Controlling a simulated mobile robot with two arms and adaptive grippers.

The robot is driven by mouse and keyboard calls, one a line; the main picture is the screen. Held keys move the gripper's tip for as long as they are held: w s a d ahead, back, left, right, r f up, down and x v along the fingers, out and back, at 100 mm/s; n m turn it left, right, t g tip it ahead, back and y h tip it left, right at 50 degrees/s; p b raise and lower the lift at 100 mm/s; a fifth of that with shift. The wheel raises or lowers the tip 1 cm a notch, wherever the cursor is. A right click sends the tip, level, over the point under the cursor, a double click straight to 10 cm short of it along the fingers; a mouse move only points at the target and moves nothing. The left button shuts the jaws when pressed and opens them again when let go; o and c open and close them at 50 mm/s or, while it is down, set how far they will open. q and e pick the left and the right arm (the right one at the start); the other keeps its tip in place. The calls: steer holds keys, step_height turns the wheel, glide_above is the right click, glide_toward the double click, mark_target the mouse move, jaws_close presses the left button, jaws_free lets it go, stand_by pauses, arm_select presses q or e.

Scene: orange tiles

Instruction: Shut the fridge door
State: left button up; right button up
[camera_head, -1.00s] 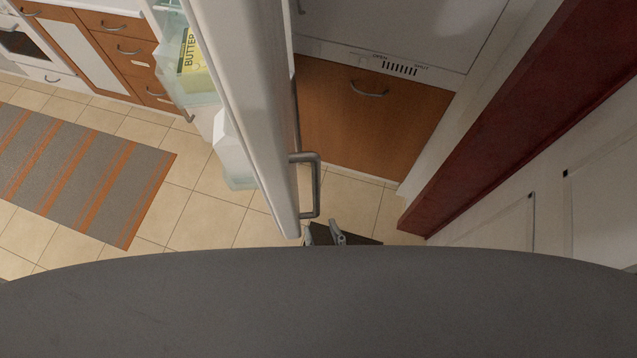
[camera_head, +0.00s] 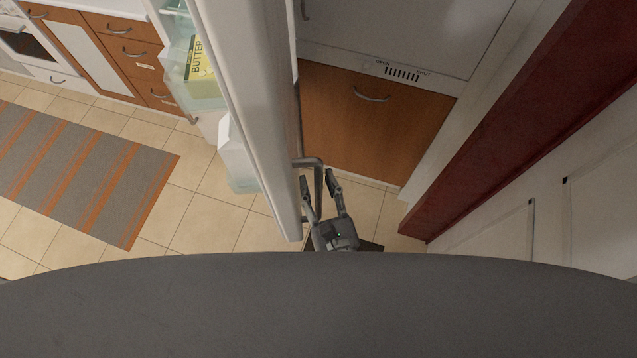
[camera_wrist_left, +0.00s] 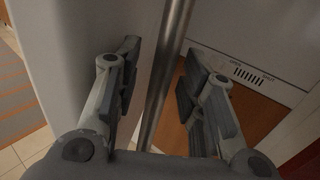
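The white fridge door (camera_head: 252,110) stands open and runs down the middle of the head view, its shelves with a butter pack (camera_head: 203,75) on the left side. The metal door handle (camera_head: 318,180) is on the door's right face near its lower end. My left gripper (camera_head: 320,181) is open, with one finger on either side of the handle bar. In the left wrist view the bar (camera_wrist_left: 168,70) runs between the two spread fingers (camera_wrist_left: 155,85), and I see no finger closed on it. My right gripper is not in view.
A wooden drawer front (camera_head: 370,120) lies below a white panel to the right of the door. A dark red upright (camera_head: 500,125) and white cabinet doors (camera_head: 570,200) bound the right. The tiled floor and striped rug (camera_head: 80,170) on the left are clear.

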arm_select(q)
steer(key=shift+w, duration=0.15)
steer(key=shift+c, duration=0.4)
jaws_close()
steer(key=shift+a, duration=0.1)
